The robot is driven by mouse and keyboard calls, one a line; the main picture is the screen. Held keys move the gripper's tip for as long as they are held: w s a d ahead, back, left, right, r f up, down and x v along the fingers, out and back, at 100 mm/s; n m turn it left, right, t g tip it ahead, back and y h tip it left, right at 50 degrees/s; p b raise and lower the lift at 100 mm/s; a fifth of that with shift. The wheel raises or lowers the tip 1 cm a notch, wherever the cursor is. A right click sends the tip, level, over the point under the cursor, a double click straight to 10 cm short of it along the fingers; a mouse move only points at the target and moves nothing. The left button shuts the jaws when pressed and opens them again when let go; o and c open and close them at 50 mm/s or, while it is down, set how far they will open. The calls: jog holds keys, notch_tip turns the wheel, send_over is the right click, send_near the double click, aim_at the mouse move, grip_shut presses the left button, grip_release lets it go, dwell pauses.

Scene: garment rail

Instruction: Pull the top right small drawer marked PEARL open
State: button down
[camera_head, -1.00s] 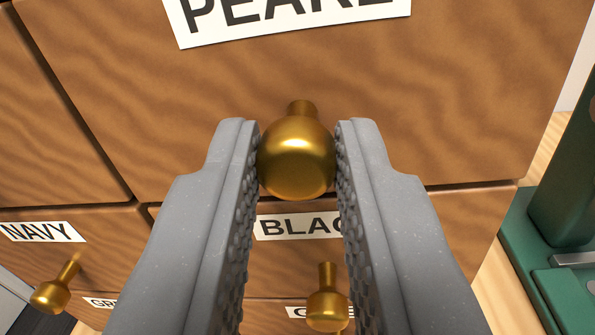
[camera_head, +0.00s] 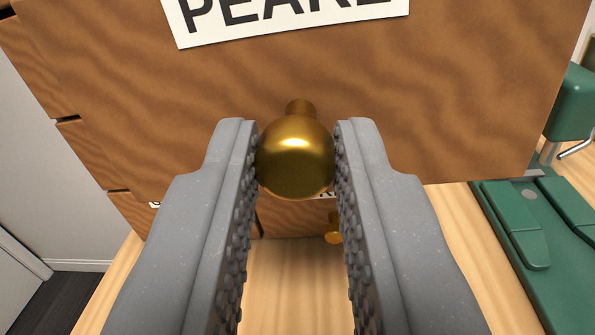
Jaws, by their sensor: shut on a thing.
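The PEARL drawer front (camera_head: 440,110) fills the upper middle of the view, brown wood with a white label (camera_head: 285,18) whose top is cut off. Its round brass knob (camera_head: 295,158) sits between the two grey ribbed fingers of my gripper (camera_head: 296,160), which are shut on it from both sides. The drawer front stands well forward of the cabinet (camera_head: 88,155) behind it. A wooden surface shows below the front, between my fingers. The inside of the drawer is out of view.
A lower brass knob (camera_head: 333,233) shows small and partly hidden behind my right finger. A green machine (camera_head: 530,215) stands on the light wooden tabletop (camera_head: 470,245) at right. At far left are a pale wall (camera_head: 35,160) and dark floor (camera_head: 65,300).

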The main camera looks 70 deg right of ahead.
jog(key=shift+s+f, duration=0.1)
jog(key=shift+f, duration=0.05)
jog(key=c, duration=1.3)
grip_release()
jog(key=shift+c, duration=0.2)
jog(key=shift+o, duration=0.2)
jog(key=shift+a, duration=0.15)
jog(key=p+v, duration=0.2)
jog(key=v, duration=1.1)
jog(key=shift+a, duration=0.35)
